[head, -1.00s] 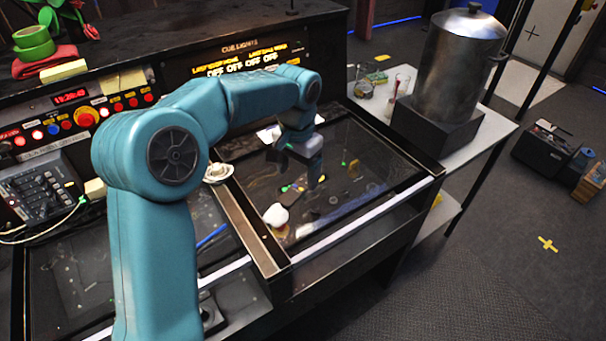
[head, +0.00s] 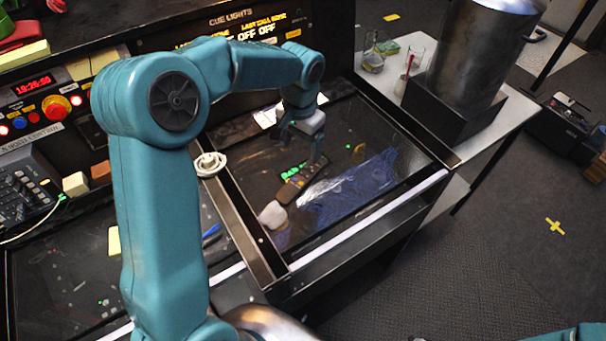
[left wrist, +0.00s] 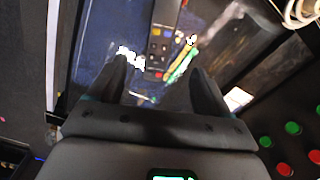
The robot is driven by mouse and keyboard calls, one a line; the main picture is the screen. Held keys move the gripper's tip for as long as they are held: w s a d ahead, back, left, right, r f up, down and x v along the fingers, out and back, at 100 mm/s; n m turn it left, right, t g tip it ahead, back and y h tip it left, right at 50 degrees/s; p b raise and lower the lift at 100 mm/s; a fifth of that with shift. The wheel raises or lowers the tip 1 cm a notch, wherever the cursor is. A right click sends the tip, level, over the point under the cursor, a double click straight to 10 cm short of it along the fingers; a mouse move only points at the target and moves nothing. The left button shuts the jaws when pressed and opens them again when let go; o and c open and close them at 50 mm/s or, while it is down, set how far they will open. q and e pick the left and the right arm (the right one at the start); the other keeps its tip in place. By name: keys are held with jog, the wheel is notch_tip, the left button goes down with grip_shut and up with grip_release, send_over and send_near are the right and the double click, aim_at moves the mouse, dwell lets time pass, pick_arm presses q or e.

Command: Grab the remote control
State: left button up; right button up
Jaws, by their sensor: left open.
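A dark, slim remote control (head: 302,183) with small coloured buttons lies on the dark glass desk panel (head: 385,135). It also shows in the left wrist view (left wrist: 158,48), ahead of and between the two fingertips, its far end cut off by the top edge. My left gripper (head: 304,153) hangs over the panel, just above and behind the remote in the head view. In the left wrist view my left gripper (left wrist: 159,70) has its fingers apart with nothing held. My right gripper is not in view.
A white rounded object (head: 272,214) lies on the panel near the remote. A coiled white cable (head: 210,164) sits left of the panel's raised frame. A large metal pot (head: 480,55) and glasses stand on a side table at the right. A control board (head: 45,110) is at the left.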

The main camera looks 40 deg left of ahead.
pick_arm(q)
send_over(301, 179)
jog(key=f, duration=0.6)
jog(key=shift+a+p, duration=0.25)
jog(key=shift+p, duration=0.05)
jog(key=shift+d+f, duration=0.1)
jog(key=shift+f, duration=0.25)
jog(key=shift+s+d+f, duration=0.1)
jog(key=shift+d, duration=0.05)
jog(key=shift+s+f+p, duration=0.15)
jog(key=shift+f+p, duration=0.2)
jog(key=f, duration=0.3)
jog(key=f+p, duration=0.1)
jog(key=shift+w+f, duration=0.15)
jog(key=shift+w, duration=0.15)
jog(key=shift+f, duration=0.15)
jog(key=shift+s, duration=0.2)
jog(key=shift+w, duration=0.2)
jog(key=c, duration=1.2)
jog(key=shift+s, duration=0.1)
